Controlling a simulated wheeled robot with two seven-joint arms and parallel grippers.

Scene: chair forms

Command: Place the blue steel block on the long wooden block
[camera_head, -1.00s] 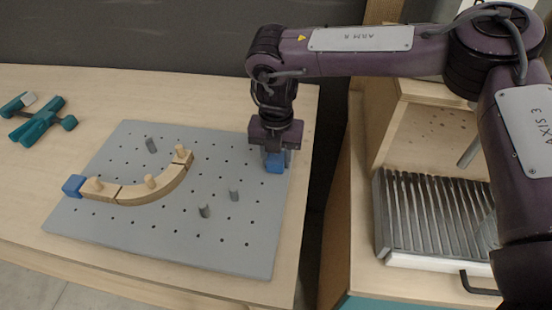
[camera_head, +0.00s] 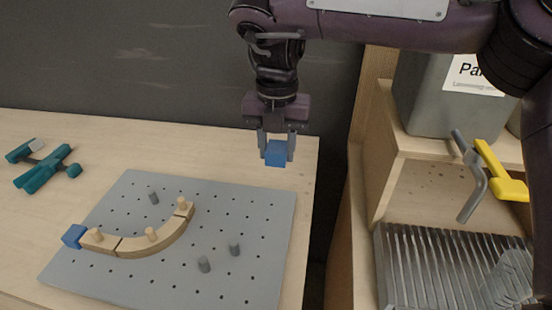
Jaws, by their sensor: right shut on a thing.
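My right gripper (camera_head: 276,148) is shut on a blue block (camera_head: 277,155). It holds the block in the air above the far right corner of the grey pegboard. A wooden form curves across the left part of the board, made of joined pieces with round pegs. Its longest piece, the long wooden block (camera_head: 160,243), is in the middle, with shorter pieces at both ends. A second blue block (camera_head: 74,236) sits at the left end of the curve, by the board's edge. My left gripper is not in view.
The grey pegboard (camera_head: 245,204) has several holes and grey pins (camera_head: 204,265); its right part is mostly clear. Teal clamps (camera_head: 45,170) lie on the table at left. At right stand a ribbed metal rack (camera_head: 420,265), a grey bin (camera_head: 425,95) and a yellow-handled tool (camera_head: 500,175).

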